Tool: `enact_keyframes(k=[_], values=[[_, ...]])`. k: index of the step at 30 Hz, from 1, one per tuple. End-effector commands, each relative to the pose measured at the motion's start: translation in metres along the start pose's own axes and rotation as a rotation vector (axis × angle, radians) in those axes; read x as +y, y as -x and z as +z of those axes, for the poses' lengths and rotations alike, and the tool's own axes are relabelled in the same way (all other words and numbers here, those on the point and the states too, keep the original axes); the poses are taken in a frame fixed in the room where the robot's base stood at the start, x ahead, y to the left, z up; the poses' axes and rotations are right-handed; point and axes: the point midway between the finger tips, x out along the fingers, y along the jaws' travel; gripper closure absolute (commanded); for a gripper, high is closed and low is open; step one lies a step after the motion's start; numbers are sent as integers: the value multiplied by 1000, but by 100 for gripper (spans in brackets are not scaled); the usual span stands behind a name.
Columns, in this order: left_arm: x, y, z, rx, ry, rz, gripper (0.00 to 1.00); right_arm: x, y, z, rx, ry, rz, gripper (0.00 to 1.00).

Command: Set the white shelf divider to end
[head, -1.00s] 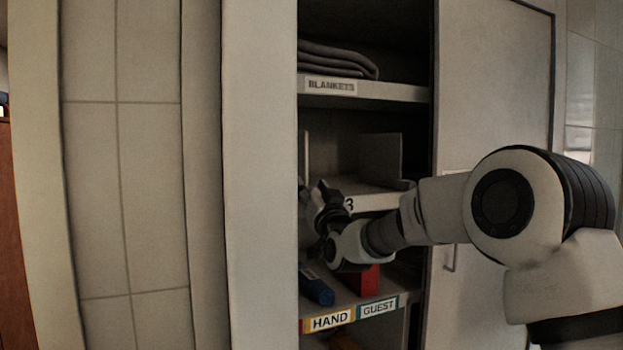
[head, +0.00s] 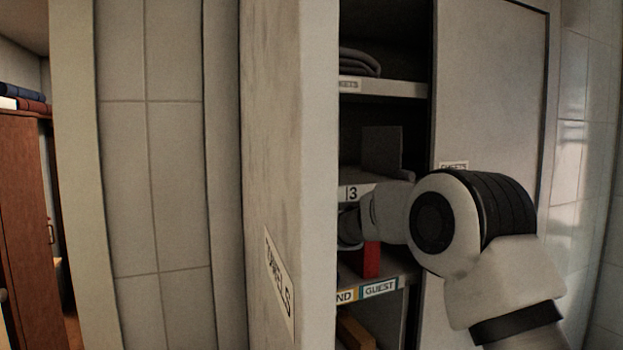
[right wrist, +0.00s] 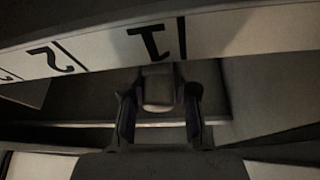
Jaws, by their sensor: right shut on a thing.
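In the right wrist view, my right gripper (right wrist: 158,118) is shut on a pale block-like piece, which I take for the front of the white shelf divider (right wrist: 157,92). It sits close to the numbered shelf edge, by the mark 1. My left gripper is not in view.
The cabinet side wall (head: 290,170) blocks the opening's left part. Folded blankets (head: 360,62) lie on the shelf above. A red block (head: 371,260) stands on the shelf below, close to my arm. A sliding door panel (head: 490,110) is on the right.

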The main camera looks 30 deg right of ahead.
Motion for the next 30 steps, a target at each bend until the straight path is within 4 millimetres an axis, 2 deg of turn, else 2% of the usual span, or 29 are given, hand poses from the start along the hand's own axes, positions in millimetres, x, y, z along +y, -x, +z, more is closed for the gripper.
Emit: enact_keyframes(k=[1, 3, 8, 11, 19, 20, 21, 30], values=[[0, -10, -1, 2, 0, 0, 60, -15, 3, 5, 5, 2, -5, 100], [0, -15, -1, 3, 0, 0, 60, -32, 5, 6, 6, 2, -6, 100], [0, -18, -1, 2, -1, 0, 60, -59, 6, 6, 10, 0, -3, 100], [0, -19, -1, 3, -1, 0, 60, -65, 7, 6, 10, -2, -1, 100], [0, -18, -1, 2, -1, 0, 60, -66, 7, 6, 9, -1, -1, 100], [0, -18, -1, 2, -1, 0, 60, -66, 7, 5, 9, -1, -1, 66], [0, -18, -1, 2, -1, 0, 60, -66, 7, 6, 8, -1, -1, 53], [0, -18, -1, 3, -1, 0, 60, -66, 7, 7, 6, 0, -2, 53]])
